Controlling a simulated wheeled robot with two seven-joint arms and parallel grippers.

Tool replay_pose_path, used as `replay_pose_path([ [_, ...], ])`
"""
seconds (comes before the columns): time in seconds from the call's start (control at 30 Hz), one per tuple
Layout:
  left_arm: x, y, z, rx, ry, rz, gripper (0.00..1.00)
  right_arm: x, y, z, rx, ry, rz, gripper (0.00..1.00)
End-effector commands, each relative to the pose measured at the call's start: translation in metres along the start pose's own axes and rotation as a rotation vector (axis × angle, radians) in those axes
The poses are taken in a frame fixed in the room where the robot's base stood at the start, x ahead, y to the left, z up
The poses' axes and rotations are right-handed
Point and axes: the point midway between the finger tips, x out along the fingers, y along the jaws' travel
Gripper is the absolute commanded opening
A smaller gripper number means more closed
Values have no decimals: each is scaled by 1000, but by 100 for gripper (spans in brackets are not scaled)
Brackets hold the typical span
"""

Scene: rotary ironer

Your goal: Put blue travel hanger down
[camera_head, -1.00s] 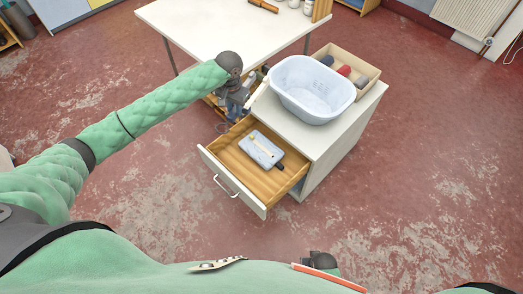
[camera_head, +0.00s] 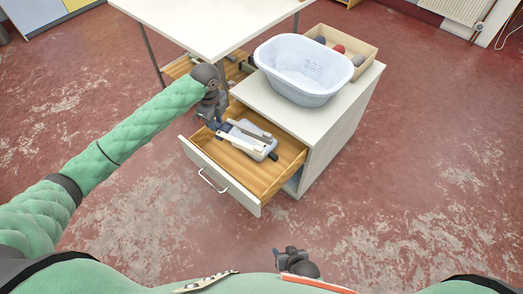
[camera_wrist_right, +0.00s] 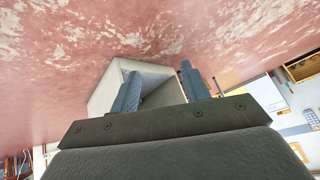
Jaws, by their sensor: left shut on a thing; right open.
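My left gripper (camera_head: 216,122) is over the open drawer's back left part, shut on a slim pale bar (camera_head: 240,143), which I take to be the blue travel hanger; its blue colour is not clear. The bar sticks out to the right, low in the drawer, in front of a light-blue flat thing (camera_head: 262,146) with dark ends. I cannot tell whether they touch. The wooden drawer (camera_head: 234,162) is pulled out of a white cabinet (camera_head: 335,140). My right gripper (camera_head: 290,254) is low near my body; its fingers are apart and empty in the right wrist view (camera_wrist_right: 162,90).
A pale blue basin (camera_head: 306,70) stands on the cabinet top, with a wooden box (camera_head: 366,52) of rolled things behind it. A white table (camera_head: 205,20) is at the back left. The drawer's front panel (camera_head: 222,178) is a raised edge. The red floor around is free.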

Motion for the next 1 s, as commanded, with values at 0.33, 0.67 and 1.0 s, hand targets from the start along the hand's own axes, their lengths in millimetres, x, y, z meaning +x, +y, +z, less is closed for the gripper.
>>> replay_pose_path([
  [0.33, 26, 2, -1, 225, 3, 1, 3, 9, -9, 0, 5, 54, -20, 46],
  [0.67, 91, 2, 0, 227, 4, 4, 3, 14, -8, 6, 6, 61, -18, 46],
  [1.0, 148, 1, 1, 226, 2, 1, 3, 17, -7, 8, 6, 64, -18, 46],
])
